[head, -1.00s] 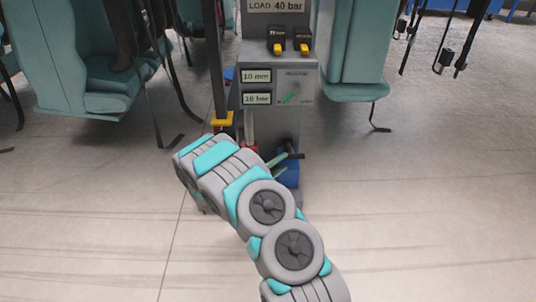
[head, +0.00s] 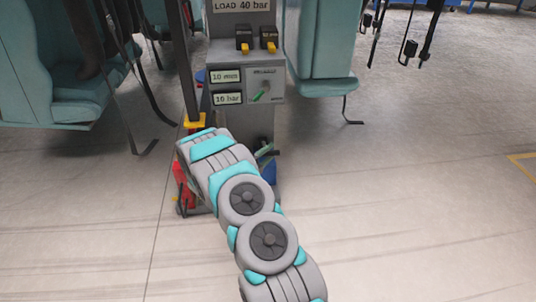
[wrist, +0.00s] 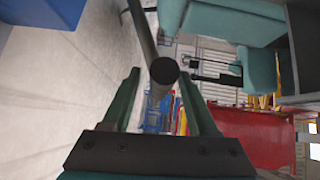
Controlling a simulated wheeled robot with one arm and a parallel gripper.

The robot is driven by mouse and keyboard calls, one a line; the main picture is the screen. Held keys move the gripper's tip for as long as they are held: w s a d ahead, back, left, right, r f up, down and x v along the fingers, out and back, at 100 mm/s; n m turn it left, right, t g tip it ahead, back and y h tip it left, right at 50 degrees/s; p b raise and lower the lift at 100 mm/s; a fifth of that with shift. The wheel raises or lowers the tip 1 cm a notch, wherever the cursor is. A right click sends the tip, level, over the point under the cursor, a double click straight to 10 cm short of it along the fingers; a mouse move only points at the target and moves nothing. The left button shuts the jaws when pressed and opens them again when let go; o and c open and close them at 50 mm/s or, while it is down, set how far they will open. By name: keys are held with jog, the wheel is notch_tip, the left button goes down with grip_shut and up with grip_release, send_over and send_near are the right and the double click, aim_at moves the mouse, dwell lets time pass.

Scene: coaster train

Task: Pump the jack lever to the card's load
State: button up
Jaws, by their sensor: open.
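The load card (head: 241,5) on the grey stand (head: 247,60) reads "LOAD 40 bar". Below it, one display (head: 225,76) reads 10 mm, and a lower display (head: 227,99) shows a bar value that looks like 10 or 16. A dark rod with a round black end, apparently the jack lever (wrist: 164,70), lies between the fingers of my gripper (wrist: 160,88) in the wrist view. My gripper is open; a gap shows on both sides of the rod end. In the head view my arm hides the gripper and the lever. Red parts, perhaps the jack (head: 182,190), show beside my arm.
Two black switches with yellow tips (head: 245,45) sit on the stand, above a panel with a green pointer (head: 260,94). Teal seats (head: 325,50) hang on both sides. A dark upright post (head: 186,70) stands left. The floor at right is clear.

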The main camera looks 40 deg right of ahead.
jog(key=c, duration=0.9)
grip_shut()
jog(key=shift+w+r, duration=0.1)
jog(key=shift+r, duration=0.05)
dwell(0.4)
